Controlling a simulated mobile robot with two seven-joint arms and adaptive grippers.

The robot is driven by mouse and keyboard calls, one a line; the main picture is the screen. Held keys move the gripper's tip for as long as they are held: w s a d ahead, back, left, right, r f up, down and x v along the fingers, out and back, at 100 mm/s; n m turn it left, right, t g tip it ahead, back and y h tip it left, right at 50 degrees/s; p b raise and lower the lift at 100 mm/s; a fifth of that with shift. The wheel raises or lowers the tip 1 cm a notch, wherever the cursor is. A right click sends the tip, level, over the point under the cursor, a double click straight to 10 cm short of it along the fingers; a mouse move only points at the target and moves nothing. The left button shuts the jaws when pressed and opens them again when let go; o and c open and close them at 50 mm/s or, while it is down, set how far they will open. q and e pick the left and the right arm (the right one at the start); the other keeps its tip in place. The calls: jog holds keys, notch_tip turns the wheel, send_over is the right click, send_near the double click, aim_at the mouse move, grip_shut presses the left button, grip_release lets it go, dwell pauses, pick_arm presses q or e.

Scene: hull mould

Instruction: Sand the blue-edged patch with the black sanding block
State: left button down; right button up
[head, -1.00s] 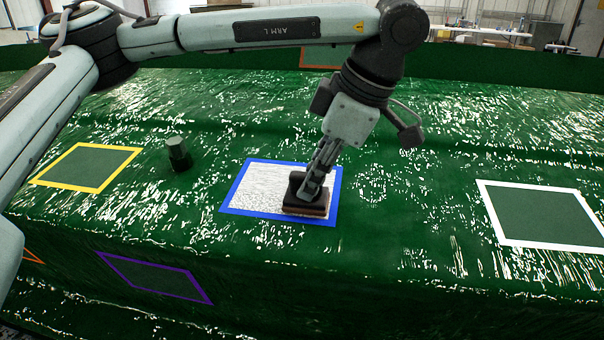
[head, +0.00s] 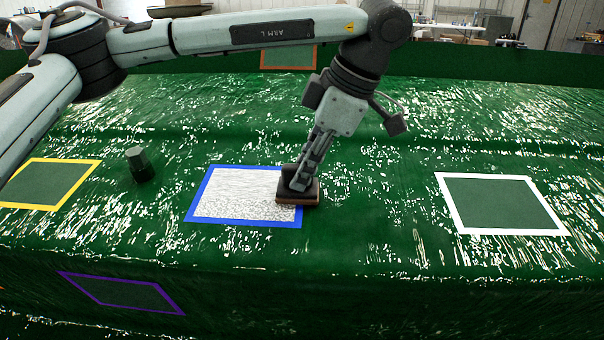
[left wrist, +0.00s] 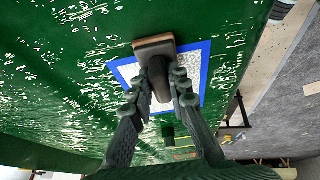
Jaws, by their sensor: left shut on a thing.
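The blue-edged patch (head: 240,200) lies on the green hull mould and has a whitish, streaky inside. It also shows in the left wrist view (left wrist: 196,68). The black sanding block (head: 299,195), with a brown lower layer, is at the patch's right edge and covers part of the blue border there. My left gripper (head: 304,178) is shut on the block's handle from above. In the left wrist view the block (left wrist: 153,46) shows beyond my fingers (left wrist: 160,82). The block looks down on the surface, but its contact face is hidden. My right gripper is out of view.
Other outlined patches are yellow (head: 88,183), white (head: 449,206), purple (head: 122,306) and orange (head: 262,60). Glossy mould surface is free between the blue and white patches. Tables (head: 452,29) stand far behind.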

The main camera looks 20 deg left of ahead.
pick_arm(q)
jog(key=shift+s+a, duration=0.6)
jog(key=shift+a, duration=2)
jog(key=shift+s+a, duration=0.6)
jog(key=shift+a, duration=2.05)
jog(key=shift+s+a, duration=0.6)
jog(key=shift+a, duration=2)
jog(key=shift+w+a+r, duration=0.15)
jog(key=shift+w+a, duration=0.05)
jog(key=shift+w, duration=0.6)
jog(key=shift+w+a+r, duration=0.1)
jog(key=shift+w+a, duration=0.1)
jog(key=shift+w, duration=0.55)
jog(key=shift+w+d, duration=0.6)
jog(key=shift+d, duration=2.05)
jog(key=shift+w+d, duration=0.65)
jog(key=shift+d, duration=1.95)
jog(key=shift+w+d, duration=0.6)
jog(key=shift+d, duration=2.05)
notch_tip(320, 180, up, 7)
jog(key=s, duration=0.1)
jog(key=shift+f, duration=0.1)
